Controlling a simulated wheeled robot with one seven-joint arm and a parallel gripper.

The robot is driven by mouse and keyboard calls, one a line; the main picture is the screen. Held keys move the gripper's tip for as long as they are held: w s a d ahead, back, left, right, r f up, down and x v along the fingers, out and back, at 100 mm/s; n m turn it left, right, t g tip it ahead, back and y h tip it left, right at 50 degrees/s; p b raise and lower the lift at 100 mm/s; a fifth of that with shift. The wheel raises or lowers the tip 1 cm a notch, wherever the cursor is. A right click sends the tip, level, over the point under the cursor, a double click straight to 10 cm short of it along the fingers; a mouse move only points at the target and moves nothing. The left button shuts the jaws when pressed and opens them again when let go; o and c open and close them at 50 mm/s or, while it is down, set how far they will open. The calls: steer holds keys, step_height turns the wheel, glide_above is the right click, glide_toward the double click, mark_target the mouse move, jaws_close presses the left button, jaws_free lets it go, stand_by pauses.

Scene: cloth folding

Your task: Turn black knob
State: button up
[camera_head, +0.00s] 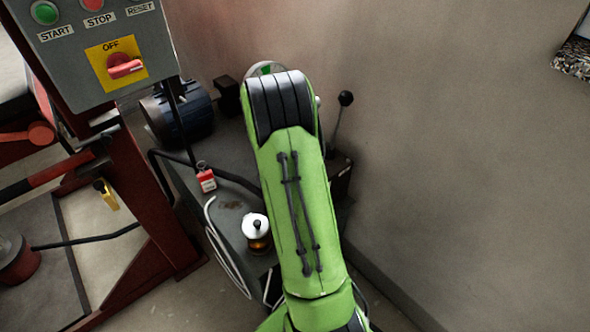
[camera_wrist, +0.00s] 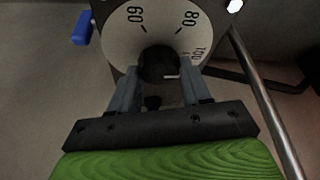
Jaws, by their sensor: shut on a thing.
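In the wrist view, a round black knob (camera_wrist: 159,63) sits at the middle of a pale dial plate (camera_wrist: 122,42) marked with 60, 80 and 100. My gripper (camera_wrist: 160,80) reaches up to it from below. Its two grey fingers stand on either side of the knob and are shut on it. A small light pointer mark shows near the knob's lower right edge. In the head view my green arm hides the knob and the gripper.
A blue handle (camera_wrist: 82,27) is left of the dial and a metal rod (camera_wrist: 264,100) runs down on the right. In the head view a lever with a black ball (camera_head: 346,98) stands right of my arm. A control box (camera_head: 92,58) hangs at upper left. A small jar (camera_head: 257,237) stands beside my arm.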

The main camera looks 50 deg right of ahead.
stand_by(0.4)
steer(key=shift+f, duration=0.1)
steer(key=o, duration=1)
steer(key=shift+o, duration=0.2)
steer(key=w+p+v, duration=0.1)
steer(key=p+v, duration=0.3)
steer(key=v, duration=1.1)
steer(key=shift+s+r+p, duration=0.3)
steer(key=shift+s+r, duration=0.15)
